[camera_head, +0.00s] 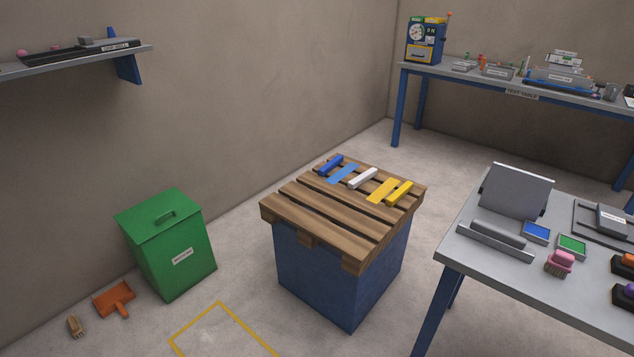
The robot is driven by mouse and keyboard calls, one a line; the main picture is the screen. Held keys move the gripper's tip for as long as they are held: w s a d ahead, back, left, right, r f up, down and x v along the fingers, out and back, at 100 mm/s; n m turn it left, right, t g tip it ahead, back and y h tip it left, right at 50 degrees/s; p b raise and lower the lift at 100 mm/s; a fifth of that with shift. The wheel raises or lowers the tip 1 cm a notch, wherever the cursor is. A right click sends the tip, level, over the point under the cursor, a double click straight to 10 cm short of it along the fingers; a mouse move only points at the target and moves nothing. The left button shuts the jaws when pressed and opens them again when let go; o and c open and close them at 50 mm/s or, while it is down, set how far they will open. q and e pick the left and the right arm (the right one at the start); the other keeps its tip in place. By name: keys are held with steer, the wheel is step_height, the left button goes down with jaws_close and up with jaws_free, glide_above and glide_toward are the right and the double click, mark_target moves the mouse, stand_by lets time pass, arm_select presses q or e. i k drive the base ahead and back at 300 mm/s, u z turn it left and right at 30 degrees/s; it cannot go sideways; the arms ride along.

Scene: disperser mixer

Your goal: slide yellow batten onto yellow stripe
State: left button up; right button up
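The yellow batten (399,193) lies on the slatted wooden pallet top (318,213) of a blue block, near its right corner. The yellow stripe (379,189) is a flat patch on the slats just left of the batten. The batten sits beside the stripe, along its right side. A blue stripe (342,173) lies further left, with a blue batten (330,165) beside it. A white batten (362,178) lies between the blue and yellow stripes. Neither of my grippers shows in the head view.
A green lidded bin (166,243) stands left of the blue block (340,275). A grey table (480,260) with a panel, pads and brushes stands close on the right. A dustpan (115,298) and brush (75,326) lie on the floor. Floor in front is clear, with yellow marking (190,332).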

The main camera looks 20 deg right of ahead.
mark_target(398, 195)
steer(key=u, duration=0.35)
steer(key=i, duration=1.1)
steer(key=z, duration=0.3)
steer(key=i, duration=0.85)
steer(key=z, duration=1.25)
steer(key=i, duration=0.4)
steer(key=z, duration=0.35)
